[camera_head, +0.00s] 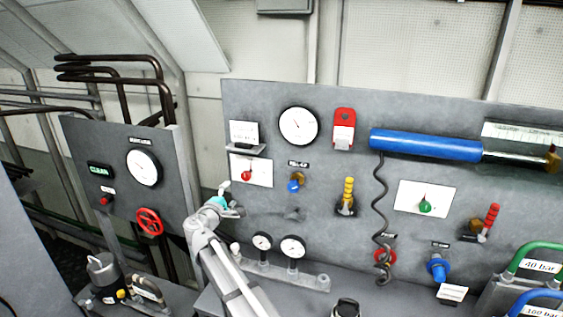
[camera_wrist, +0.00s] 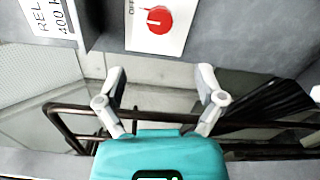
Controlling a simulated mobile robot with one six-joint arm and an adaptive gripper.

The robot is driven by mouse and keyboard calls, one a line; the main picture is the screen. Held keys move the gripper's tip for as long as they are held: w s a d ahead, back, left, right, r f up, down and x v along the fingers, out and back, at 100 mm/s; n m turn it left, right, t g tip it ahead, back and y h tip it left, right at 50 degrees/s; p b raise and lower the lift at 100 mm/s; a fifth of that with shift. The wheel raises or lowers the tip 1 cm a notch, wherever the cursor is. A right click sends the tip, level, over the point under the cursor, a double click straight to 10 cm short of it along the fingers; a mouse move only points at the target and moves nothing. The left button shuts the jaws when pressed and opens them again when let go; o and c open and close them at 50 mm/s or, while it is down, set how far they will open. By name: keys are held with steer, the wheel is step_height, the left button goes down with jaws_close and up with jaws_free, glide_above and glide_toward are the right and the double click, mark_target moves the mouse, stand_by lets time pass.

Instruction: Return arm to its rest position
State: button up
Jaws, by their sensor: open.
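My gripper (camera_wrist: 160,85) is open and empty in the wrist view, its two grey fingers spread wide apart above the teal gripper body. In the head view my gripper (camera_head: 228,190) is at the left part of the grey panel, just below and left of a red knob (camera_head: 247,175) on a white plate. The red knob also shows at the top of the wrist view (camera_wrist: 159,20), beyond the fingers and apart from them. My arm reaches up to the panel from the bottom of the head view, so it is not folded in.
The large panel (camera_head: 330,95) carries gauges, a blue cylinder (camera_head: 425,145) and several levers. Two small gauges on a manifold (camera_head: 300,278) stand right of my arm. A side panel with a red handwheel (camera_head: 149,221) and a motor (camera_head: 104,273) are at left.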

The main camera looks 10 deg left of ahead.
steer(key=shift+d, duration=0.15)
steer(key=d+f+m+g+h+b, duration=0.1)
steer(key=d+f+m+g+h, duration=0.35)
steer(key=d, duration=1.15)
steer(key=d+f+m+g+h+b, duration=0.1)
steer(key=d+f+m+g, duration=0.45)
steer(key=d, duration=1.15)
steer(key=s+d+f+m+g+y+b, duration=0.1)
steer(key=s+d+f+m+g+y, duration=0.2)
steer(key=s+d+f, duration=0.3)
steer(key=s+d+f+m+g+y+b, duration=0.2)
steer(key=s+d+f+m+g, duration=0.3)
steer(key=s+d, duration=0.7)
step_height(320, 180, down, 2)
steer(key=shift+s+d+f+m+y, duration=0.25)
steer(key=shift+s+d+m+y, duration=0.15)
steer(key=shift+d+m+y, duration=0.65)
steer(key=shift+d+n, duration=0.2)
steer(key=shift+n, duration=0.05)
